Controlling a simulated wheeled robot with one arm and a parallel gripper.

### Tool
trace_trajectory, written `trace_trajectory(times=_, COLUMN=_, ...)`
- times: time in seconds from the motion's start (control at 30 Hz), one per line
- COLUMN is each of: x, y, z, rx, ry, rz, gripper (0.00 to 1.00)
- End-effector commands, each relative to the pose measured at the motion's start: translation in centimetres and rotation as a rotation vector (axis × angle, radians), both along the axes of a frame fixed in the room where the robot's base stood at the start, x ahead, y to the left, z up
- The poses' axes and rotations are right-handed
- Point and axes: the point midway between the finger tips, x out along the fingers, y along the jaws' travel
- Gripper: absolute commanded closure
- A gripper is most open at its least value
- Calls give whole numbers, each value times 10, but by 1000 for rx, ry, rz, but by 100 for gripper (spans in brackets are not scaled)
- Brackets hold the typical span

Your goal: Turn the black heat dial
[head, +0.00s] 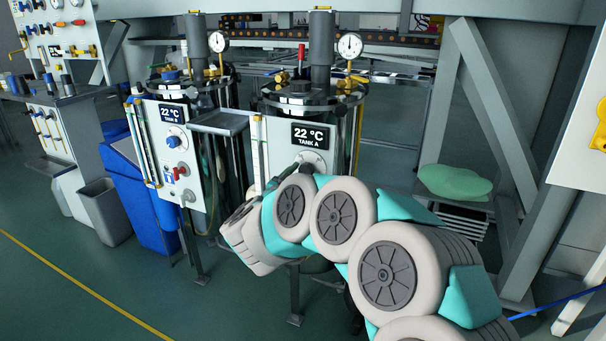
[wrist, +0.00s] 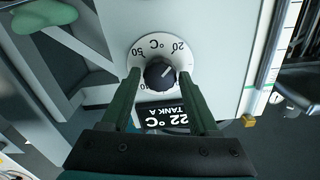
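The black heat dial (wrist: 160,74) sits on a round white scale plate on the Tank A panel, and a pale mark on it points to the upper right in the wrist view, roughly towards the 20. My gripper (wrist: 159,76) is open, with one dark green finger on each side of the dial. A gap shows between each finger and the knob, so I see no clear contact. The Tank A display (wrist: 168,115) reads 22 °C, upside down in the wrist view; the same display (head: 313,137) is upright in the head view. There my arm hides the dial and gripper.
Tank B's panel (head: 172,140) with blue and red knobs stands left of Tank A, with a small grey shelf (head: 217,122) between them. A blue bin (head: 140,190) and grey bin (head: 103,210) stand further left. A green cushion-like item (head: 455,183) lies at the right.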

Motion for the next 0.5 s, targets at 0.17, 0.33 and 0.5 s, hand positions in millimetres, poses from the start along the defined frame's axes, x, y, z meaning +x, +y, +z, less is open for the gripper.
trace_trajectory(times=0.17, x=0, y=0, z=0, rx=0, ry=0, rz=0, gripper=60)
trace_trajectory(times=0.33, x=0, y=0, z=0, rx=0, ry=0, rz=0, gripper=80)
trace_trajectory(times=0.5, x=0, y=0, z=0, rx=0, ry=0, rz=0, gripper=99)
